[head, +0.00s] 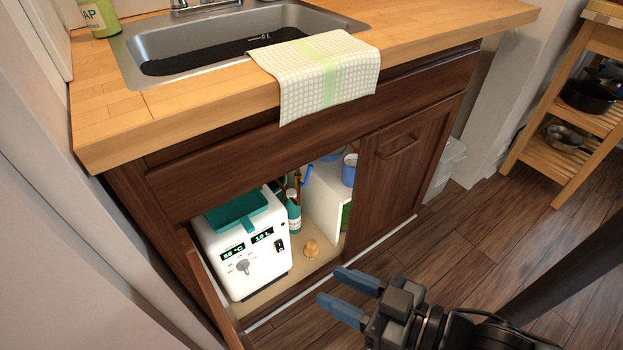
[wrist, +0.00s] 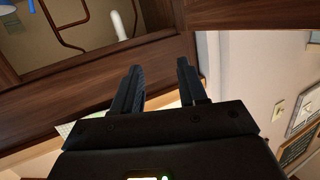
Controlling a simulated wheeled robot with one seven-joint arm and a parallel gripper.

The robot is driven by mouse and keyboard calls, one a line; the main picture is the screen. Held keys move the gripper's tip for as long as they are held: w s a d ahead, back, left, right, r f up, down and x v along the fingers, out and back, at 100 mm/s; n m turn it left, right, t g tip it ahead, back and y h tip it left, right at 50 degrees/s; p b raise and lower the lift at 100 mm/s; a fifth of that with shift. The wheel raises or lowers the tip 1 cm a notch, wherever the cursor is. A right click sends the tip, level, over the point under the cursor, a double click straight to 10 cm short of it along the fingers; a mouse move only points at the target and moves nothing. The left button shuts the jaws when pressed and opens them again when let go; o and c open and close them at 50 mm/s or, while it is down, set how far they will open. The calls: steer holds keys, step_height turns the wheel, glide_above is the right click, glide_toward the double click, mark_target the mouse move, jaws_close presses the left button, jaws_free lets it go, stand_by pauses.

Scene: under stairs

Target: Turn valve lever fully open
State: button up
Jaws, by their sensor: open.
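Below the sink, the open cabinet (head: 318,262) shows orange-brown pipework at its back. A small blue piece (head: 307,176) beside this pipework may be the valve lever; it is too small to be sure or to read its angle. In the wrist view a copper-coloured pipe (wrist: 70,42) bends inside the cabinet, and a blue piece (wrist: 31,6) is cut off at the top edge. My gripper (head: 330,284) is open and empty in front of the cabinet, apart from the pipework. Its two fingers also show in the wrist view (wrist: 159,66).
A white appliance (head: 243,250) with a teal top fills the cabinet's left side. The right door (head: 402,175) is shut. A towel (head: 316,72) hangs over the counter edge.

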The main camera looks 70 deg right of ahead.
steer(key=w+d+f+m+h+b, duration=0.2)
steer(key=w+d+f+h+b, duration=0.15)
steer(key=w+d+f, duration=0.4)
steer(key=m+g+h+b, duration=0.2)
steer(key=m+h+b, duration=0.4)
steer(key=m+b, duration=0.25)
glide_toward(310, 172)
steer(key=w, duration=0.1)
steer(key=shift+n, duration=0.45)
steer(key=b+x, duration=0.1)
steer(key=x, duration=0.7)
steer(key=shift+s+d+b, duration=0.1)
steer(key=shift+d+b, duration=0.25)
steer(key=shift+d, duration=0.05)
jaws_close()
